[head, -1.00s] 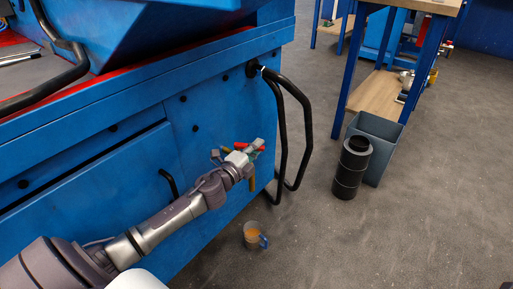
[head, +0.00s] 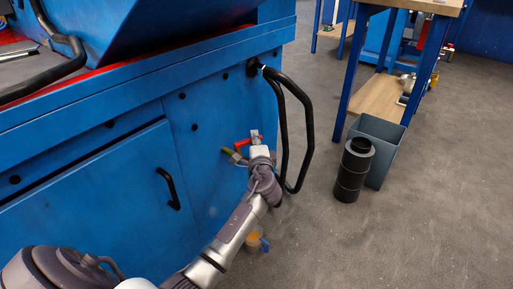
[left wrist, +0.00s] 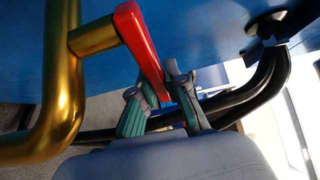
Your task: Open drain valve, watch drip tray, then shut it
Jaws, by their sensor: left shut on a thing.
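The drain valve is on the blue machine's side, with a brass pipe (head: 232,154) and a red lever (head: 242,143). In the left wrist view the red lever (left wrist: 140,45) runs from the brass pipe (left wrist: 62,100) down to my fingers. My left gripper (head: 255,137) is shut on the lever's free end; its fingertips (left wrist: 165,92) sit on either side of it. A clear cup with orange-brown liquid (head: 252,241) stands on the floor below, partly hidden by my arm. No separate drip tray shows. My right gripper is out of view.
A black bent tube handle (head: 309,125) sticks out just right of the valve. A black cylinder (head: 352,170) and a grey bin (head: 385,150) stand on the floor to the right, near a workbench. Floor at the lower right is clear.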

